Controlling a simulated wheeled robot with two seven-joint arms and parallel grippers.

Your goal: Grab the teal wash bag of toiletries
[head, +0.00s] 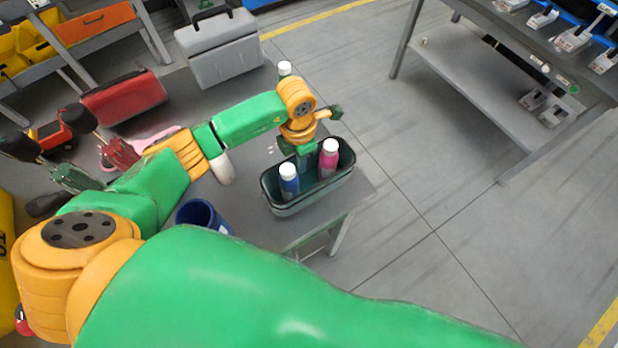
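The teal wash bag (290,209) is an open-topped, dark teal container near the right corner of the grey table. A blue bottle with a white cap (289,181) and a pink bottle with a white cap (328,158) stand up out of it. My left gripper (305,160) points down at the bag's far side, between and behind the two bottles. Its fingertips are hidden in or behind the bag, so whether they are open or touch the rim does not show. My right gripper is out of view.
A blue cup (203,215) stands left of the bag. A white-capped bottle (284,68), a white bottle (222,168), a grey toolbox (220,50) and a red case (124,97) are on the table. Open floor lies right of the table.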

